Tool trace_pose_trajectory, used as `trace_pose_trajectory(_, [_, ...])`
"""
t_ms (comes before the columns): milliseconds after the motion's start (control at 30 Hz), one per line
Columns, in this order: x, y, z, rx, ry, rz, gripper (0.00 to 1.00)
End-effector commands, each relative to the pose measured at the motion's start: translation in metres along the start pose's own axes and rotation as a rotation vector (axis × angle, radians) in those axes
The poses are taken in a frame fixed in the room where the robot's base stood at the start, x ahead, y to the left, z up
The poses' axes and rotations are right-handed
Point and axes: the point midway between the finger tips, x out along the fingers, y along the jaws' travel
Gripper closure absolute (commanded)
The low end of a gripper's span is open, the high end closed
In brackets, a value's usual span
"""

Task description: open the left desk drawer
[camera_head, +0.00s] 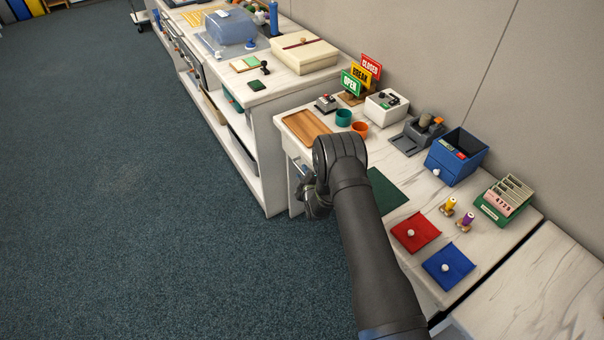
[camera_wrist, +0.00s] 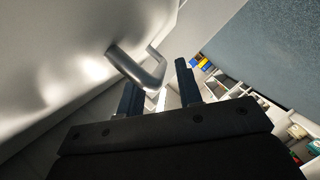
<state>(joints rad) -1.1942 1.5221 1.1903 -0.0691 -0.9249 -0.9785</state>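The desk (camera_head: 400,205) has a pale drawer front (camera_head: 295,153) at its left end, with a metal handle (camera_head: 302,168) on it, partly hidden behind my arm. In the wrist view the drawer front (camera_wrist: 60,60) fills the left side. Its bent grey bar handle (camera_wrist: 136,68) sticks out just ahead of my fingers. My gripper (camera_wrist: 160,85) is open, with a gap between its two fingers; the handle's near bend lies in line with that gap. I cannot tell whether a finger touches it. In the head view my gripper (camera_head: 312,195) is low beside the desk front. The drawer looks closed.
The desk top carries a wooden tray (camera_head: 306,126), green and orange cups, a blue box (camera_head: 456,155), and red (camera_head: 415,232) and blue (camera_head: 447,266) pads. A white shelf unit (camera_head: 240,150) stands to the left. The carpet (camera_head: 130,190) in front is clear.

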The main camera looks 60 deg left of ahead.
Motion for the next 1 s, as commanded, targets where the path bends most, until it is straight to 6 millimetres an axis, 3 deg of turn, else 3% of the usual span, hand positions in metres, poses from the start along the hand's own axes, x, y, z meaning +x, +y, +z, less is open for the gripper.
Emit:
trace_pose_trajectory(433, [0.009, 0.000, 0.000, 0.000, 0.000, -0.001, 0.68])
trace_pose_trajectory(600, [0.009, 0.000, 0.000, 0.000, 0.000, 0.000, 1.00])
trace_pose_trajectory(1000, [0.005, -0.007, -0.010, 0.000, 0.002, -0.001, 1.00])
